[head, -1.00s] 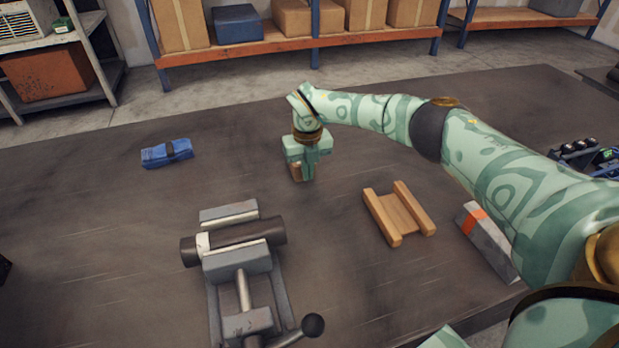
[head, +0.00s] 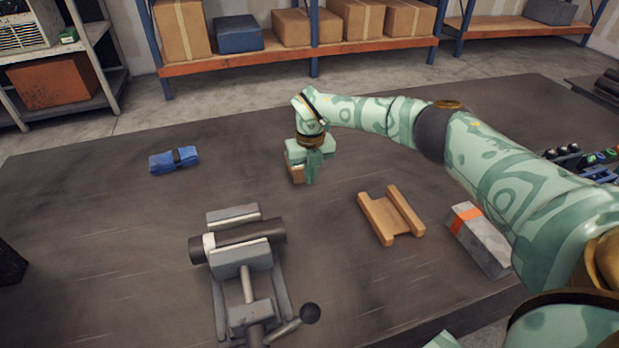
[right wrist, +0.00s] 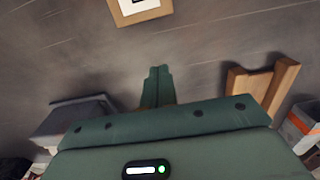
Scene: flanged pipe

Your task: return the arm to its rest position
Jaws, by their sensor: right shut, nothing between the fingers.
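My right arm reaches in from the right in the head view. Its gripper (head: 312,181) points down over the middle of the table, shut and empty. In the right wrist view its fingers (right wrist: 158,84) are together with nothing between them. A dark pipe (head: 262,233) with a pale band lies across the grey vise (head: 240,259), to the left of and nearer than the gripper. My left gripper is not in view.
A small wooden piece (head: 295,173) is partly hidden behind the gripper; it also shows in the right wrist view (right wrist: 118,14). A wooden cradle (head: 378,217) and a grey block with an orange band (head: 483,246) lie to the right. A blue bundle (head: 174,160) lies left.

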